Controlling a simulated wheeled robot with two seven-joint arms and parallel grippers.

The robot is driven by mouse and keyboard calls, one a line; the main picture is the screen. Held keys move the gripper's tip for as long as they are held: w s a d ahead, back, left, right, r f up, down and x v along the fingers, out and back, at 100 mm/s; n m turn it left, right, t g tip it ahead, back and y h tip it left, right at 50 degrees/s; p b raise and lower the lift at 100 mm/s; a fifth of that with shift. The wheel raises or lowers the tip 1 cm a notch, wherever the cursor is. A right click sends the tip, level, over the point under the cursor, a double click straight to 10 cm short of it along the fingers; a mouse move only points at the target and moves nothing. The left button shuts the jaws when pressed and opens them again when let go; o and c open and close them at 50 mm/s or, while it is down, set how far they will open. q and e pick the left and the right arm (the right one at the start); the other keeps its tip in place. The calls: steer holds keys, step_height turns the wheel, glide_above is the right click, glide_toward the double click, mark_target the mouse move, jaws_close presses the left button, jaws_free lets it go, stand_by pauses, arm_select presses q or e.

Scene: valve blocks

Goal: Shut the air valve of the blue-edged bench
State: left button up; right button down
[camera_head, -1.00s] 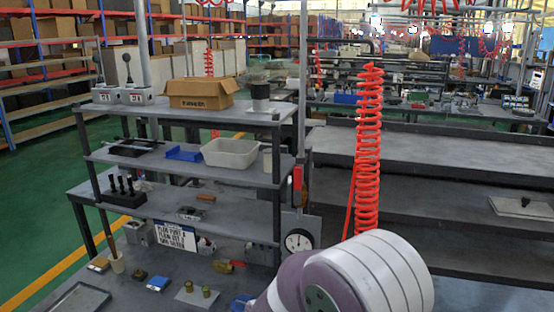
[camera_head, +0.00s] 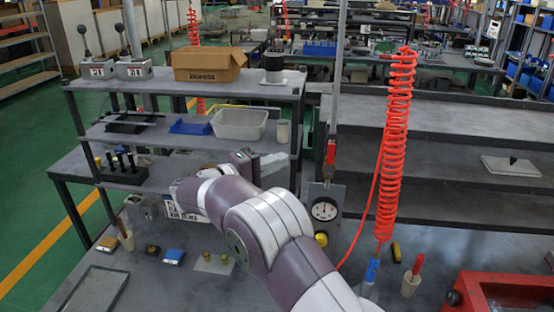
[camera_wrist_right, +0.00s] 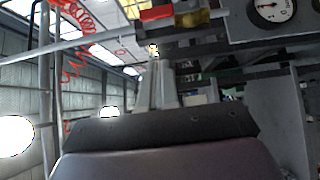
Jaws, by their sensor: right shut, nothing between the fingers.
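The air valve's red handle (camera_head: 331,152) is on the upright grey pipe beside the shelved bench, lying along the pipe. In the right wrist view the red handle (camera_wrist_right: 157,13) and a brass-yellow body (camera_wrist_right: 190,17) sit at the top, on the pipe. A round gauge (camera_head: 324,208) hangs below the valve; it also shows in the wrist view (camera_wrist_right: 268,9). My right gripper (camera_head: 286,156) is shut and empty, left of the handle and apart from it; its fingers (camera_wrist_right: 156,62) point toward the handle. No blue edge can be made out. My left gripper is out of view.
A cardboard box (camera_head: 208,64) and a grey bin (camera_head: 239,123) stand on the shelves left of the pipe. A coiled red hose (camera_head: 396,140) hangs to the right. A red tray (camera_head: 510,290) lies at lower right. My right arm crosses above the bench top.

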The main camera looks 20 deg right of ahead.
mark_target(330, 161)
steer(key=s+p+x, duration=0.2)
steer(key=p+x, duration=0.1)
steer(key=x, duration=0.5)
steer(key=shift+s+d, duration=0.35)
steer(key=shift+d, duration=0.25)
steer(key=shift+d+r, duration=0.1)
steer(key=shift+d, duration=0.05)
